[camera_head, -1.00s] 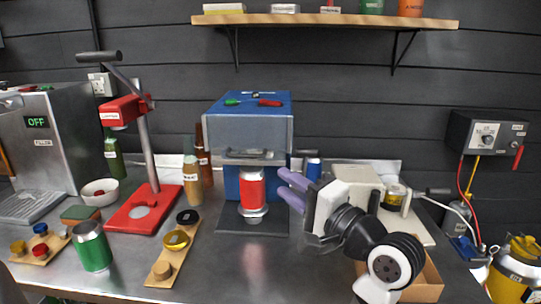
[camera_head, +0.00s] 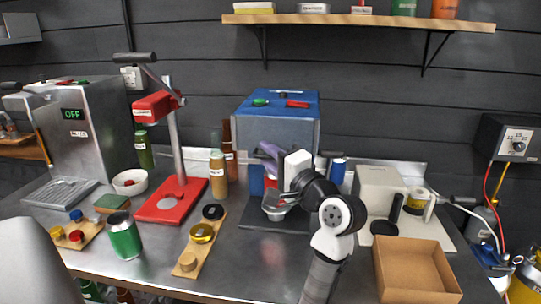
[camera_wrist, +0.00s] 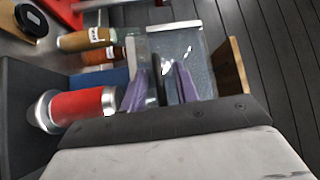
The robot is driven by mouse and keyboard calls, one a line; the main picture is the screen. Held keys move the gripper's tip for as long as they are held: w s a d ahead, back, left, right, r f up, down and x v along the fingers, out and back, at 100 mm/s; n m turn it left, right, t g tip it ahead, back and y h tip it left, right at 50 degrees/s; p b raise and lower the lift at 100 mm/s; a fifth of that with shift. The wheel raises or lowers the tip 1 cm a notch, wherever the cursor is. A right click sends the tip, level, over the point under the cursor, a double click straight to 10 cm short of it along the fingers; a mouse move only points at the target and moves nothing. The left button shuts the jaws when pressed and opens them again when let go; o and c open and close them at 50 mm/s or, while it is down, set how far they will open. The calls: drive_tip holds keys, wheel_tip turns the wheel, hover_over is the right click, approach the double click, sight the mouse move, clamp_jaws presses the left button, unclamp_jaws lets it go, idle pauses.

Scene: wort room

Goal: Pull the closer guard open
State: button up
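The closer is a blue machine (camera_head: 297,103) at the back middle of the bench. Its grey, see-through guard (camera_head: 290,133) hangs across the upper front. A red can (camera_head: 270,184) stands inside below it, mostly hidden by my arm; it shows clearly in the wrist view (camera_wrist: 82,103). My gripper (camera_head: 269,158), with purple fingers, is at the guard's lower front edge. In the wrist view, my fingers (camera_wrist: 160,88) stand apart, one on each side of a dark bar (camera_wrist: 158,75) at the guard panel (camera_wrist: 185,62). Gaps show beside the bar; contact is unclear.
A red capper stand (camera_head: 170,200) and bottles (camera_head: 218,172) are left of the closer. An open cardboard box (camera_head: 415,262) and a pale machine (camera_head: 380,190) are to the right. A wooden strip with lids (camera_head: 190,262) lies in front.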

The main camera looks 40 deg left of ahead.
sight(258, 134)
drive_tip(key=shift+c, duration=0.3)
clamp_jaws()
wheel_tip(258, 134, up, 4)
drive_tip(key=p, duration=0.2)
drive_tip(key=shift+f+p, duration=0.2)
drive_tip(key=shift+p, duration=0.15)
drive_tip(key=shift+f, duration=0.1)
drive_tip(key=shift+o, duration=0.3)
unclamp_jaws()
drive_tip(key=shift+d, duration=0.1)
